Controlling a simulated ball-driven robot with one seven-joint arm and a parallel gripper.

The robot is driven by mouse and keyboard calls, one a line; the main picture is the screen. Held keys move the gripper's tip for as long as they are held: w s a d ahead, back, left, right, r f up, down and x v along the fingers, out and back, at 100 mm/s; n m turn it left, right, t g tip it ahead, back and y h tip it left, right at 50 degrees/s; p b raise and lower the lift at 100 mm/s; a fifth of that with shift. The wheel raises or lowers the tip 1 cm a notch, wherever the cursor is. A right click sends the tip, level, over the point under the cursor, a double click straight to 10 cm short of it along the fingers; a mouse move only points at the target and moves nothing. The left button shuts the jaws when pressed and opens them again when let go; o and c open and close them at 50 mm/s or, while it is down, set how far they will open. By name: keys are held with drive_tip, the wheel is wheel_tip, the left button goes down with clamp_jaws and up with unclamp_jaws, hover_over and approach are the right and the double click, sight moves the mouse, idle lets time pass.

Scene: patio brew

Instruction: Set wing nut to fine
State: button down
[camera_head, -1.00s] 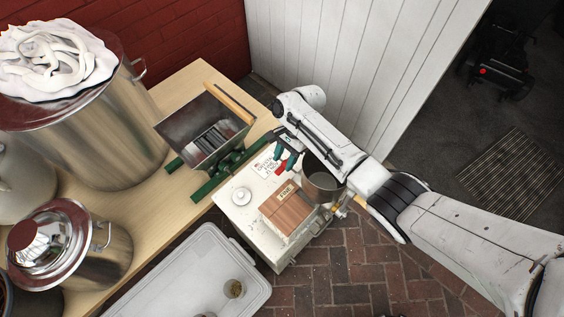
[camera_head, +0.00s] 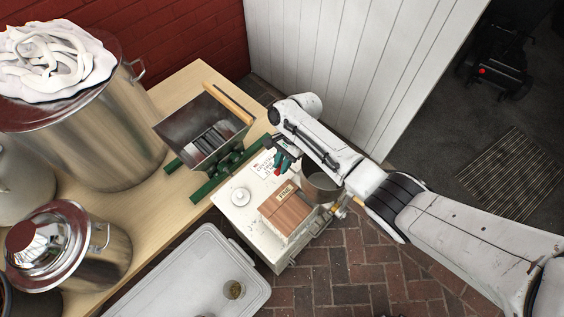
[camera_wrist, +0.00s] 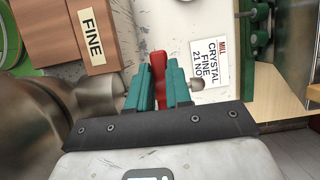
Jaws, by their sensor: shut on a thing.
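My gripper (camera_head: 280,164), with teal fingers, is over the white cabinet top beside the mill. In the wrist view, my gripper (camera_wrist: 158,88) is shut on a slim upright red piece (camera_wrist: 158,68), which seems to be the wing nut. Only its upper part shows above the fingers, and its setting cannot be read. The red piece also shows a little in the head view (camera_head: 278,171). The mill has a grey hopper (camera_head: 178,128) and green frame (camera_head: 203,188). A white card (camera_wrist: 209,60) reads "MILL CRYSTAL FINE 21 NO", its end covered.
A metal pot (camera_head: 322,186) is close beside my arm. Large steel pots (camera_head: 85,130) stand on the wooden bench (camera_head: 150,220).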

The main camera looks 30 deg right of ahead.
drive_tip(key=shift+a, duration=0.1)
drive_tip(key=shift+s+a+r+h+p, duration=0.1)
drive_tip(key=shift+s+a+h+p, duration=0.1)
drive_tip(key=shift+h+p, duration=0.65)
drive_tip(key=shift+a+f+t+h+p, duration=0.15)
drive_tip(key=shift+f+t+h+p, duration=0.25)
drive_tip(key=shift+p, duration=0.4)
drive_tip(key=shift+f+t+h, duration=0.15)
drive_tip(key=shift+t+h, duration=0.15)
drive_tip(key=shift+h, duration=0.65)
drive_tip(key=c, duration=1.1)
unclamp_jaws()
